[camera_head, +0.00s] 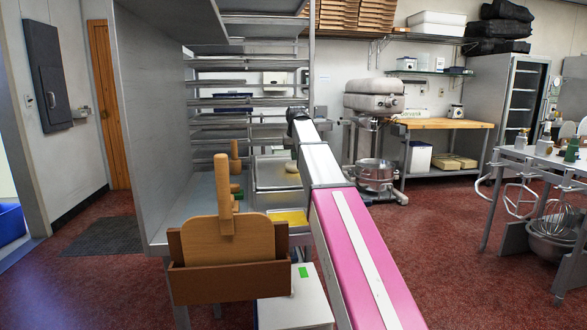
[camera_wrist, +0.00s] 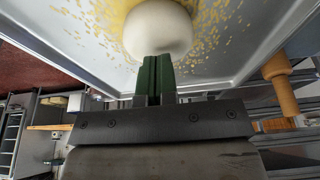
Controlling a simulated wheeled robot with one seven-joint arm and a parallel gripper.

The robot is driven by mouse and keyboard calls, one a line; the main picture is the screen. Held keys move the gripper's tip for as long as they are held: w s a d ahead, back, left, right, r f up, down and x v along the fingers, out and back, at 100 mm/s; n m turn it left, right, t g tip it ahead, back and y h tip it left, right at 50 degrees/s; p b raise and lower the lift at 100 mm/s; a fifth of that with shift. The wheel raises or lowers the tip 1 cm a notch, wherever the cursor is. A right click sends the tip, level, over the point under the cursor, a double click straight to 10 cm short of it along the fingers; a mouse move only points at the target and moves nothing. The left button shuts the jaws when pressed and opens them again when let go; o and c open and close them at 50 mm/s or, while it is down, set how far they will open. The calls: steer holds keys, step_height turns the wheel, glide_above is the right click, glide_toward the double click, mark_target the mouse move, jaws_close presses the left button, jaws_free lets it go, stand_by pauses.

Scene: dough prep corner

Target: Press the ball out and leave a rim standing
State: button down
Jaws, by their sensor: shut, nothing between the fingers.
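A pale, rounded dough ball (camera_wrist: 158,28) rests on a light tray (camera_wrist: 60,35) scattered with yellow flakes. In the head view the ball (camera_head: 293,167) looks small and sits on the grey tray (camera_head: 268,183) on the steel counter. My gripper (camera_wrist: 157,62) has dark green fingers closed together, with nothing between them. Their tips overlap the near edge of the ball in the wrist view; I cannot tell whether they touch it. The fingers cannot be made out in the head view. No rim shows on the dough.
A wooden board with an upright handle (camera_head: 198,243) stands in a brown holder (camera_head: 240,281) in front. A wooden-handled tool (camera_head: 235,160) stands left of the tray; a wooden handle (camera_wrist: 281,85) shows in the wrist view. A yellow sheet (camera_head: 288,217) lies before the tray. Rack shelves rise behind.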

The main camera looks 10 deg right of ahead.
steer(key=shift+f, duration=0.4)
steer(key=shift+f, duration=0.2)
stand_by(1.7)
stand_by(0.8)
steer(key=shift+r, duration=1.5)
steer(key=shift+w, duration=0.1)
steer(key=shift+w+r, duration=0.2)
steer(key=shift+w, duration=0.15)
steer(key=shift+f, duration=0.3)
